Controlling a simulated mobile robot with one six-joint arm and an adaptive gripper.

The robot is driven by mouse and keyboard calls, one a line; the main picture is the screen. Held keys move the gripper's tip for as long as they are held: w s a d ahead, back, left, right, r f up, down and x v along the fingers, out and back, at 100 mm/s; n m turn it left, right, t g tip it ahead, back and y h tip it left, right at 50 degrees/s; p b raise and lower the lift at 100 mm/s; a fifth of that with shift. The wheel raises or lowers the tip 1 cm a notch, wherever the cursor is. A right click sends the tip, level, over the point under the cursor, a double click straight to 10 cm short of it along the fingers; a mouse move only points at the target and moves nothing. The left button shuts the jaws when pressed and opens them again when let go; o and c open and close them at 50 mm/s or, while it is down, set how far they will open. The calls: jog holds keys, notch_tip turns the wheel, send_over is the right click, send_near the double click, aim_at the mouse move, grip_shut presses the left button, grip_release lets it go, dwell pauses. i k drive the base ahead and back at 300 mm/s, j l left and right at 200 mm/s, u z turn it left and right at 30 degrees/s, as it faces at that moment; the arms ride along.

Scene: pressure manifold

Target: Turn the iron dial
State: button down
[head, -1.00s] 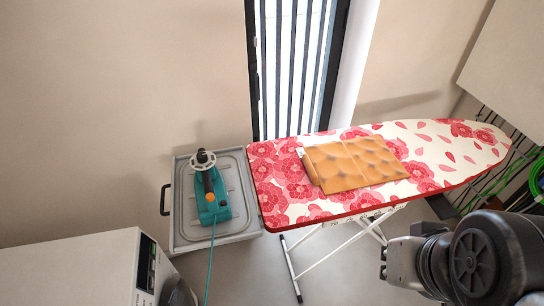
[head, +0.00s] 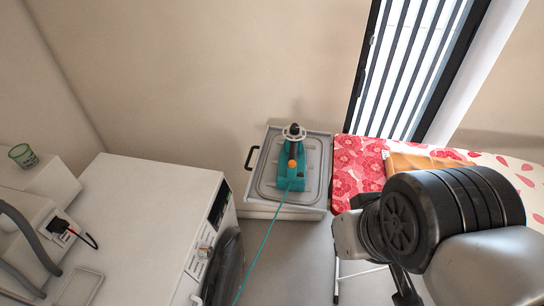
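A teal iron-like tool (head: 288,182) lies on a grey tray-topped cabinet (head: 318,190) against the wall. It has a dark handle, a small round orange knob (head: 292,164) and a pale disc with a black top (head: 294,131) at its far end. I cannot tell which of these is the dial. A thin teal cord (head: 262,248) runs from it toward the front. My arm is at the lower right, apart from the iron. A dark part below my wrist may be my gripper, but no fingertips show clearly.
A floral ironing board (head: 358,165) with a folded orange cloth (head: 410,163) stands right of the cabinet, partly behind my arm. A white appliance (head: 150,215) stands at left front, with a green cup (head: 22,155) on a ledge beyond. Floor shows between appliance and board.

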aim_at(295, 129)
jog(key=i+l, duration=0.1)
jog(key=i, duration=0.9)
jog(key=l+u, duration=0.05)
